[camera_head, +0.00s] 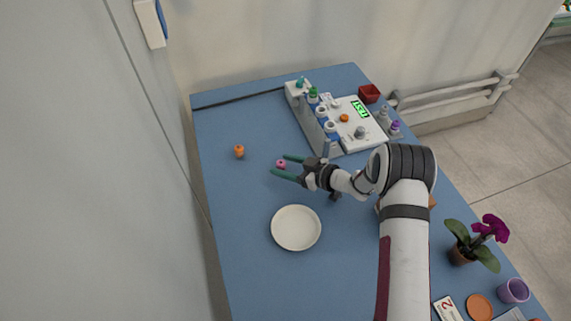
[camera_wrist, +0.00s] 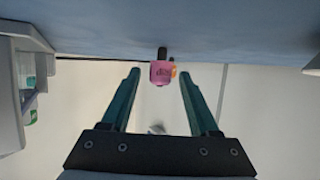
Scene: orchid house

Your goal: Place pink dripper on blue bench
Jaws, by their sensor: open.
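The pink dripper (camera_head: 281,163) is on the blue bench (camera_head: 235,200), left of the equipment at the back. My gripper (camera_head: 279,165) is low over the bench, its green fingers pointing left and spread to either side of the dripper. In the wrist view, the pink dripper (camera_wrist: 160,73) shows its pink body and dark end between the two open fingertips (camera_wrist: 160,74), with a gap on each side. The fingers do not appear to touch it. The blue bench (camera_wrist: 90,35) fills the top of that view.
A small orange piece (camera_head: 239,151) is left of the dripper. A white plate (camera_head: 296,228) is in front. A rack (camera_head: 318,125) with several bottles and a device with a green display (camera_head: 359,109) are at the back right. A potted orchid (camera_head: 463,254) stands front right.

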